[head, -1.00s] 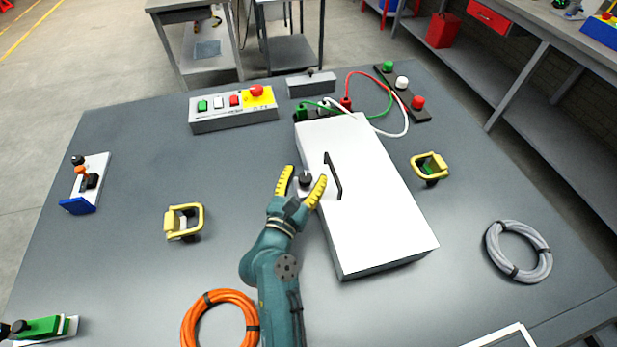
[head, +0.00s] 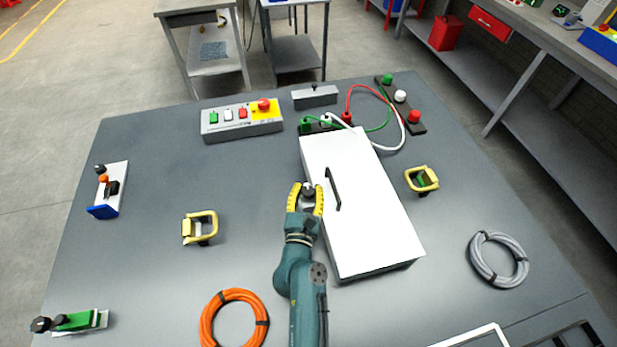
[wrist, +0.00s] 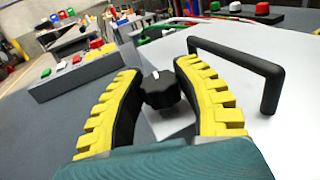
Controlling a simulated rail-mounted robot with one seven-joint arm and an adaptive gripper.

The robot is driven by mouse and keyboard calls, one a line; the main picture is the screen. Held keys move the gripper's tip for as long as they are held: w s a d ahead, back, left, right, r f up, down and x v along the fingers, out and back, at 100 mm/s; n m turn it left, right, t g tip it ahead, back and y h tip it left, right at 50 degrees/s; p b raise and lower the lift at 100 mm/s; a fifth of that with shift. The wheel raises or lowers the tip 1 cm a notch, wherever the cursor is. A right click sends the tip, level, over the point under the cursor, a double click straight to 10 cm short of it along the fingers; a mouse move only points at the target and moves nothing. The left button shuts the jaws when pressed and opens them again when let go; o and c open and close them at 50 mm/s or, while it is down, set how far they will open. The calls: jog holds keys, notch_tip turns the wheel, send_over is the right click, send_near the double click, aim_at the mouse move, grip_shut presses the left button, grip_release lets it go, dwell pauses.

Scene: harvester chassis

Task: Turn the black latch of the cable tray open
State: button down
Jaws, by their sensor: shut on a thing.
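The cable tray is a long white box (head: 365,220) with a black bar handle (head: 333,188) on its lid, right of my gripper. The black latch (head: 308,187) is a round knob at the tray's left side; in the wrist view it is a ridged knob (wrist: 161,90) with a white mark on top. My gripper (head: 307,191), with yellow-padded fingers, is shut on the latch, one finger on each side. In the wrist view, the fingers of my gripper (wrist: 160,72) partly hide the surface around the knob.
A button box (head: 242,120) stands behind on the left. Yellow handles stand left (head: 201,228) and right (head: 422,181) of the tray. An orange cable coil (head: 234,318) lies near my arm, and a grey coil (head: 498,260) lies at right. Red, green and white cables run behind the tray.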

jog(key=shift+r+n+y+p, duration=0.45)
jog(key=shift+y+p, duration=0.35)
jog(key=shift+p, duration=0.4)
jog(key=shift+f+n+y, duration=0.35)
jog(key=shift+f+y, duration=0.15)
jog(key=c, duration=0.7)
grip_release()
jog(key=shift+o, duration=0.2)
jog(key=s, duration=1.2)
